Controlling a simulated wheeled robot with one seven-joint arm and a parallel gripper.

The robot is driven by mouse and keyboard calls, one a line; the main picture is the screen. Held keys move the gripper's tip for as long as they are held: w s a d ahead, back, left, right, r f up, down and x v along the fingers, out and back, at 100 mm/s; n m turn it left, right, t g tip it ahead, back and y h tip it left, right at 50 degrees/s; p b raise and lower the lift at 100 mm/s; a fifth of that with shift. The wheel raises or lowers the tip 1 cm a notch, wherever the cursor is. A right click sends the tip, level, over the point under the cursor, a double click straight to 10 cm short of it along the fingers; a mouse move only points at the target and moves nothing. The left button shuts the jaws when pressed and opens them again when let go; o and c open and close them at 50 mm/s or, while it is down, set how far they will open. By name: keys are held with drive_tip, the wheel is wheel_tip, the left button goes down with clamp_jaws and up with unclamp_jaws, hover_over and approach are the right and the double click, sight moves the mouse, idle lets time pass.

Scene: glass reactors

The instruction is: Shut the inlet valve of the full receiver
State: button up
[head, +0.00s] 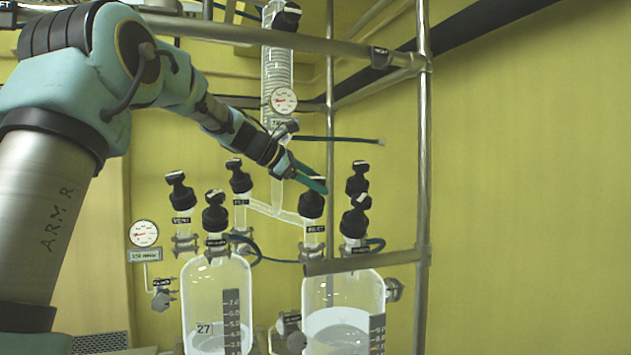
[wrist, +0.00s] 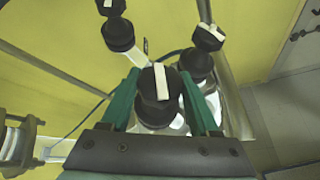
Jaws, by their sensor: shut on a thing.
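Two glass receivers stand low in the head view, cut off at the bottom edge. The right receiver (head: 318,292) shows a higher liquid level than the left receiver (head: 205,285). Above the right one is a black valve knob (head: 311,206) with a small label that seems to read INLET. My gripper (head: 316,186) reaches down to this knob from the upper left. In the wrist view its green fingers (wrist: 160,78) are shut on either side of the knob (wrist: 148,86). A white bar on the knob's top points nearly straight up the picture.
Another black knob (head: 359,218) stands close right of the held one, with one more behind it. Several knobs (head: 240,180) stand to the left. A metal upright (head: 423,150) and a crossbar (head: 365,260) frame the right side. The wall area right of the upright is clear.

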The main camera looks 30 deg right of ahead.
idle(0.3)
drive_tip(key=o, duration=1.4)
drive_tip(key=shift+a+r+b, duration=0.15)
drive_tip(key=shift+a+b, duration=0.15)
drive_tip(key=shift+a, duration=0.1)
drive_tip(key=b+v, duration=0.3)
drive_tip(key=v, duration=0.7)
drive_tip(key=shift+d, duration=0.1)
